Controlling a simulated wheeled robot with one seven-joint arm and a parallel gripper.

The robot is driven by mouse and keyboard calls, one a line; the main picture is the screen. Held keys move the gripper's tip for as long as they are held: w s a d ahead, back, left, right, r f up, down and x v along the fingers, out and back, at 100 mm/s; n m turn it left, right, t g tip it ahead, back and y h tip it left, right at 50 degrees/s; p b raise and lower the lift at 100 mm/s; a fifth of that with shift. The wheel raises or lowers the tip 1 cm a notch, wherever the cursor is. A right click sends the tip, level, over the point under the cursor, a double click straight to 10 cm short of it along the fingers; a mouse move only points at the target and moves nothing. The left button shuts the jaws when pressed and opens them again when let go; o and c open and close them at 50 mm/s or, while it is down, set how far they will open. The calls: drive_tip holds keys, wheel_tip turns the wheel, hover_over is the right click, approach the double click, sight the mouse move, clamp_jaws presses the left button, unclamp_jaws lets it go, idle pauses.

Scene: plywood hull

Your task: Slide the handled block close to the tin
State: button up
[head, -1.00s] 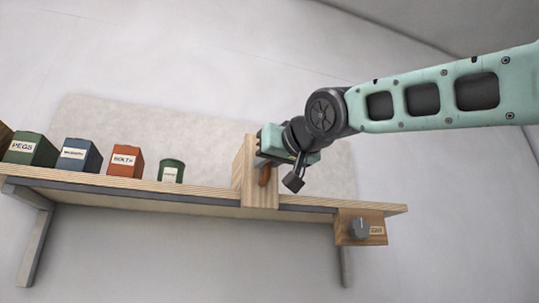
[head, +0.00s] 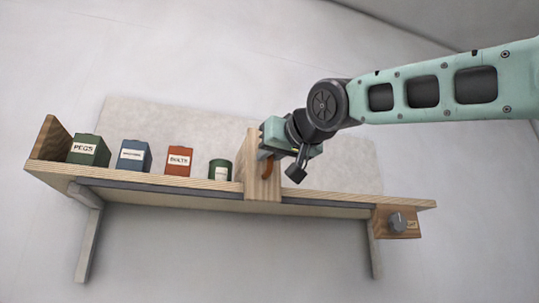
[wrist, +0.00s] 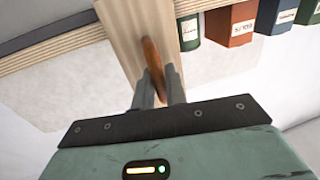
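The handled block (head: 262,188) is a pale wooden piece straddling the shelf, with a brown oval handle (head: 267,168). The tin (head: 220,171) is small, dark green with a white label, standing just left of the block with a narrow gap in the head view. In the wrist view the tin (wrist: 188,32) is right beside the block (wrist: 130,30). My gripper (wrist: 160,78) has its two grey fingers close on either side of the handle (wrist: 154,58) and appears shut on it. In the head view the fingertips are mostly hidden.
Left of the tin stand a red bolts box (head: 179,161), a blue box (head: 135,155) and a green pegs box (head: 89,150) by a wooden end panel (head: 48,140). A grey knob (head: 397,222) sits below the right end. The shelf (head: 340,199) right of the block is clear.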

drive_tip(key=shift+o, duration=1.3)
drive_tip(key=shift+s+d, duration=0.15)
drive_tip(key=shift+s, duration=0.05)
drive_tip(key=b+v, duration=0.7)
drive_tip(key=v, duration=1)
